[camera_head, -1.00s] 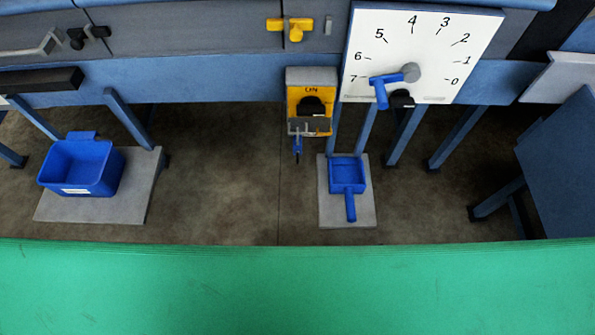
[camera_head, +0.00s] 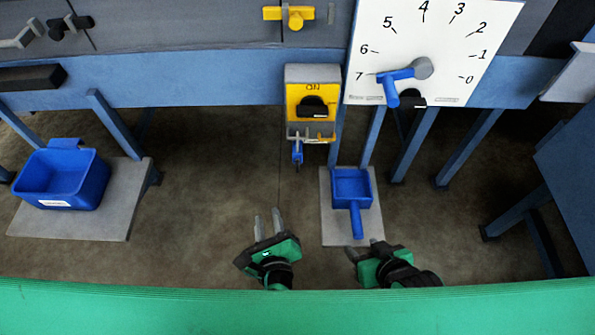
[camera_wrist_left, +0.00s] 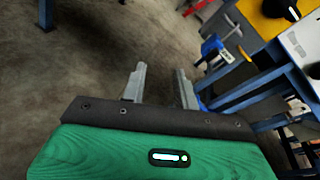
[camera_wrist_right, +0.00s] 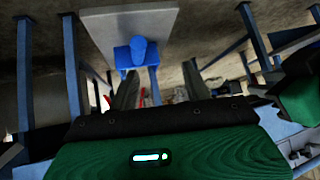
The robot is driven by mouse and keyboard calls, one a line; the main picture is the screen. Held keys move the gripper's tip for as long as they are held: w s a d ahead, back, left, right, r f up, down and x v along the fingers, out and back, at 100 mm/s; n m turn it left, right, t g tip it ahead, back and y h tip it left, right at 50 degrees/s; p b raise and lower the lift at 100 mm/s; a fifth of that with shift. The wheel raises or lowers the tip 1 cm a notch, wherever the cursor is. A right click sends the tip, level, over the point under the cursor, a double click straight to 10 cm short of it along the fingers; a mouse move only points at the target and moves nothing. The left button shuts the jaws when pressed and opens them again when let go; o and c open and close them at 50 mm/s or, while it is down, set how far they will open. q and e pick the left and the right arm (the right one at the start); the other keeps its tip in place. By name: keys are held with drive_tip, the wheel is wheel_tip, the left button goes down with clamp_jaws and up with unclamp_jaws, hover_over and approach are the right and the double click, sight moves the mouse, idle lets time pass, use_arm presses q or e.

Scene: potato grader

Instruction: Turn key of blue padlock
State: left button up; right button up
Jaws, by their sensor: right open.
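The blue padlock (camera_head: 297,153) hangs at the lower left of the yellow switch box (camera_head: 311,105), whose black knob sits below the word ON. A small dark piece shows under the padlock; the key is too small to make out. My left gripper (camera_head: 267,217) is below and left of the padlock, apart from it. Its fingers stand apart and empty in the left wrist view (camera_wrist_left: 160,82). My right gripper (camera_head: 363,249) is lower right, by the scoop's handle, open and empty in the right wrist view (camera_wrist_right: 160,90).
A blue scoop (camera_head: 352,188) lies on a grey board (camera_head: 336,232) below the dial (camera_head: 430,50), whose blue lever points near 7. A blue tub (camera_head: 62,178) stands on another board at left. Blue machine legs stand behind. The floor between the boards is clear.

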sight(297, 170)
use_arm(q)
drive_tip(key=s+d+r+m+t+h, duration=0.1)
drive_tip(key=d+r+m+t+h, duration=0.15)
drive_tip(key=d+m, duration=0.45)
drive_tip(key=shift+h, duration=0.25)
drive_tip(key=w, duration=0.8)
drive_tip(key=w+b, duration=0.1)
drive_tip(key=w, duration=0.4)
drive_tip(key=shift+w+a+f, duration=0.1)
drive_tip(key=shift+a+f, duration=0.05)
drive_tip(key=shift+a, duration=0.1)
use_arm(e)
drive_tip(key=a, duration=0.1)
drive_tip(key=a+t+y, duration=0.1)
drive_tip(key=w+a+r+t, duration=0.1)
drive_tip(key=shift+w+a, duration=0.1)
drive_tip(key=shift+a, duration=0.15)
use_arm(q)
clamp_jaws()
